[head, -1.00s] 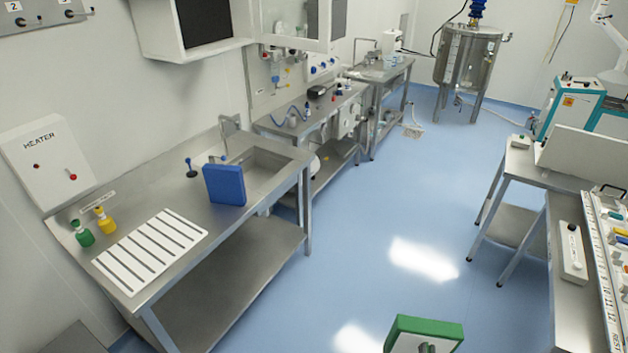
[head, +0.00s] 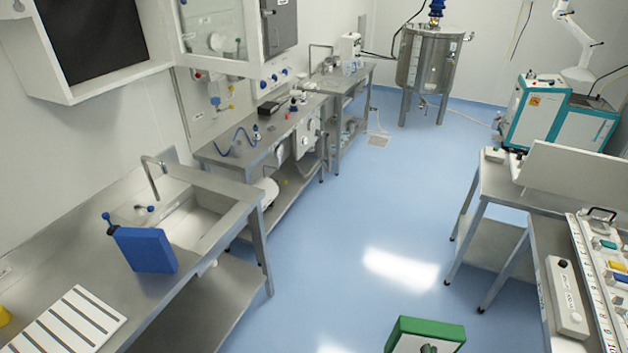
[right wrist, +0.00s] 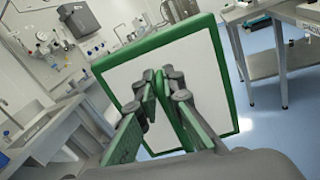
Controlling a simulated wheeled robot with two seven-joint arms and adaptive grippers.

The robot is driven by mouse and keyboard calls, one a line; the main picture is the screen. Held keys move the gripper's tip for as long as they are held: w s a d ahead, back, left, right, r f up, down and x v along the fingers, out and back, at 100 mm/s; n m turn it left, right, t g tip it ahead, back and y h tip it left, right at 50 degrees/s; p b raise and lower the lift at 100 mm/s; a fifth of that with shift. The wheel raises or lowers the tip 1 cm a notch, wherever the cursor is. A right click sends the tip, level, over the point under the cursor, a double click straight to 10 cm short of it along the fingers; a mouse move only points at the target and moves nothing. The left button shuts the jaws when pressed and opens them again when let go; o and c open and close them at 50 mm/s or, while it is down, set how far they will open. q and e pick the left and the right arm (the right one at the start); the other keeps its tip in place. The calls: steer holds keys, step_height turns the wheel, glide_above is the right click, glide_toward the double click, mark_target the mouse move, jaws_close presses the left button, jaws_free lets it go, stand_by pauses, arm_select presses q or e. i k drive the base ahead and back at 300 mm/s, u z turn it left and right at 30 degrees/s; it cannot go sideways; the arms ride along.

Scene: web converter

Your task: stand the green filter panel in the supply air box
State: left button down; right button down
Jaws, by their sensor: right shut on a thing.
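The green filter panel (head: 432,327) shows at the bottom edge of the head view, partly cut off. In the right wrist view it is a white sheet in a green frame (right wrist: 218,70), tilted, clear of any surface. My right gripper (right wrist: 168,82) is shut on it, with the fingers at the middle of its white side; a bit of the gripper (head: 429,348) also shows in the head view. My left gripper is out of view. I cannot tell for sure which thing is the supply air box; a white wall box (head: 42,45) with a dark front hangs at upper left.
The blue floor (head: 375,210) between is clear.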

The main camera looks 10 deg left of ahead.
mark_target(118, 76)
steer(key=u, duration=0.55)
steer(key=i, duration=0.75)
steer(key=u, duration=0.8)
